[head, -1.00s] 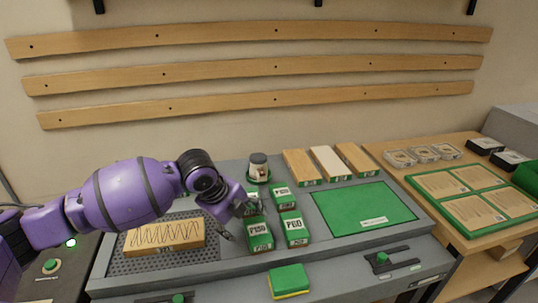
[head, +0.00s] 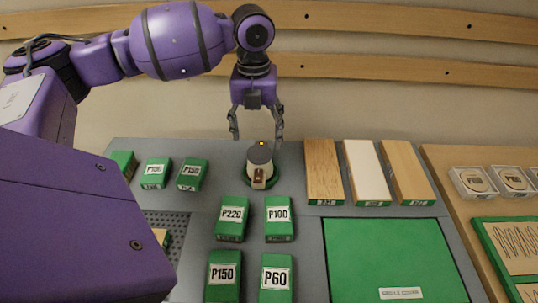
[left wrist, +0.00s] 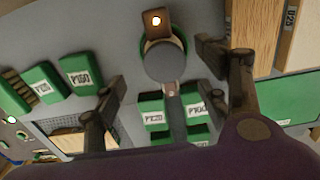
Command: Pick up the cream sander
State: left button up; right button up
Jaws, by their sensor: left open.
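The cream sander (head: 259,168) stands upright on a round green base on the grey bench, with a dark grey cap on top and a brown part at its front. In the left wrist view the sander (left wrist: 165,62) shows from above, its grey cap between and beyond my fingers. My left gripper (head: 256,136) is open and empty, pointing down just above and behind the sander in the head view. Its two fingers are spread wide and, as far as I can tell, do not touch it. The left gripper also shows in the left wrist view (left wrist: 165,75). My right gripper is not seen.
Green sandpaper blocks labelled P220 (head: 232,218) and P100 (head: 279,218) stand close in front of the sander. Wooden boards (head: 323,172) lie to its right. A green mat (head: 385,260) lies front right. More green blocks (head: 192,174) stand to the left.

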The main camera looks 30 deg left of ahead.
aim_at(258, 151)
pick_arm(q)
jog(key=shift+s+f, duration=0.2)
jog(key=shift+f, duration=0.3)
jog(key=shift+s+f, duration=0.2)
jog(key=shift+f, duration=0.25)
jog(key=shift+d+f, duration=0.1)
jog(key=shift+f, duration=0.2)
jog(key=f, duration=0.3)
jog(key=shift+w+d+f, duration=0.15)
jog(key=shift+w+f, duration=0.1)
jog(key=shift+f, duration=0.45)
jog(key=c, duration=1.6)
grip_shut()
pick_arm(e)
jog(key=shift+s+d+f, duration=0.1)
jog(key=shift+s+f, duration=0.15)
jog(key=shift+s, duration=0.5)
